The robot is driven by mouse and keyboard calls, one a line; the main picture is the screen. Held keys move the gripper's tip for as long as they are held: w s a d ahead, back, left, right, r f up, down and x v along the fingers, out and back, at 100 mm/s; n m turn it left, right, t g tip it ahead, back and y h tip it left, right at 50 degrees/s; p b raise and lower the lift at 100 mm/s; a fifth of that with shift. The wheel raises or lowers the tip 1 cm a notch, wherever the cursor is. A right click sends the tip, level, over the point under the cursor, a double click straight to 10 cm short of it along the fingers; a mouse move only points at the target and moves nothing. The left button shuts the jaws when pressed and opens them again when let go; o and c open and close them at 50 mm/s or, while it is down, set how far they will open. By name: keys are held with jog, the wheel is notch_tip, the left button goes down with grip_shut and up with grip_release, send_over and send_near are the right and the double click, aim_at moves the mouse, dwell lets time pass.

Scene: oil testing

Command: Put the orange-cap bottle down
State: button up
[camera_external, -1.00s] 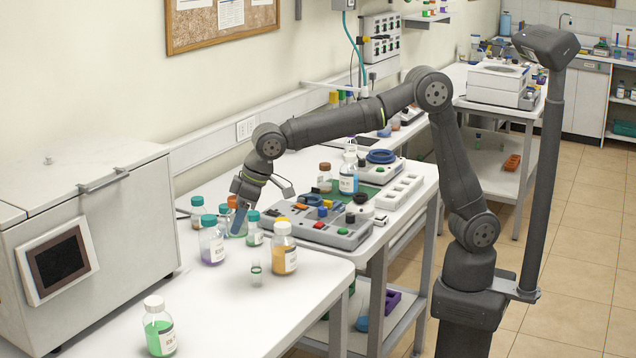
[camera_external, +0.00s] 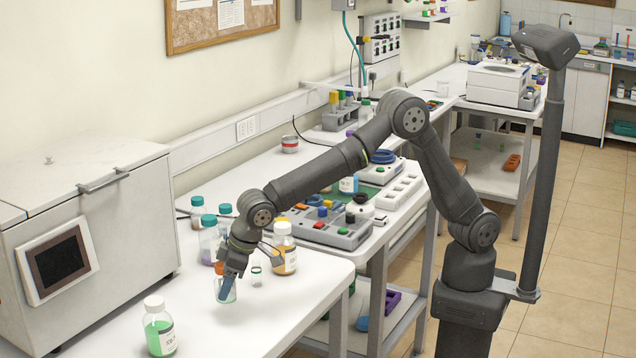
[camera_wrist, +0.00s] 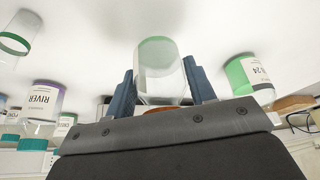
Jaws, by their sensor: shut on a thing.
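The orange-cap bottle (camera_external: 229,293) is clear with a greenish rim at its base.
A white-capped bottle of green liquid (camera_external: 159,327) stands nearer the front. An amber bottle (camera_external: 284,252) and a small clear vial (camera_external: 256,273) stand to the right. Teal-capped bottles (camera_external: 208,240) stand behind. The white bench (camera_external: 262,317) is clear at front right.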

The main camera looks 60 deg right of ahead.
aim_at(228, 298)
jog(key=shift+a+f, duration=0.1)
jog(key=shift+f, duration=1.95)
jog(key=o, duration=1.1)
jog(key=shift+f, duration=0.15)
jog(key=v, duration=1.2)
